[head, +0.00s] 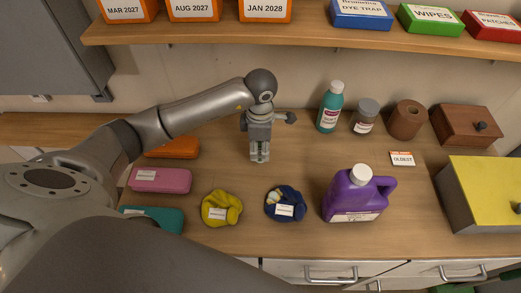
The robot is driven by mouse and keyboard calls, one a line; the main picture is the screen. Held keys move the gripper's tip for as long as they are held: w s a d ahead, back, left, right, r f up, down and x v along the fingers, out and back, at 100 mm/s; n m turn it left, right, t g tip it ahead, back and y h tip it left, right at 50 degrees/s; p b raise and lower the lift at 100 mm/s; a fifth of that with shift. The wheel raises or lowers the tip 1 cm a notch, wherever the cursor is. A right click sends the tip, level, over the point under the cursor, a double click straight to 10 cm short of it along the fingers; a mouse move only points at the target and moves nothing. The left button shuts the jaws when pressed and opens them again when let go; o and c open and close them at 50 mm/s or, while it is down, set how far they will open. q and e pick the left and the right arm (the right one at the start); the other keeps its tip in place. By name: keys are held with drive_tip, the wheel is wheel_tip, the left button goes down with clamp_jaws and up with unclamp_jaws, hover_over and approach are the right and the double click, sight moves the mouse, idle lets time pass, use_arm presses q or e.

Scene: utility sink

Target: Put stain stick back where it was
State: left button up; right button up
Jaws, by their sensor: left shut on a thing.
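My left gripper (260,157) points down over the middle of the counter, behind the yellow and blue pouches. It is shut on a slim, pale thing, mostly hidden by the fingers; it fits a stain stick, but I cannot read any label. The blue pouch (285,209) lies open in front and to the right of the gripper, with small pale items showing at its mouth. The yellow pouch (215,207) lies in front and to the left, with a white label. My right gripper is not in view.
Orange (172,150), pink (160,180) and teal (160,218) cases lie at left. A purple jug (352,200), teal bottle (330,110), grey-lidded jar (364,120), brown pot (407,122) and wooden box (466,130) stand at right. A shelf (290,38) with labelled boxes overhangs the back.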

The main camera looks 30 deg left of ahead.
sight(260, 154)
use_arm(q)
wheel_tip(260, 154, down, 2)
drive_tip(key=shift+p, duration=0.6)
drive_tip(key=shift+f, duration=0.3)
drive_tip(key=shift+d+f, duration=0.1)
drive_tip(key=shift+f, duration=0.15)
drive_tip(key=o, duration=0.9)
drive_tip(key=shift+o, duration=0.5)
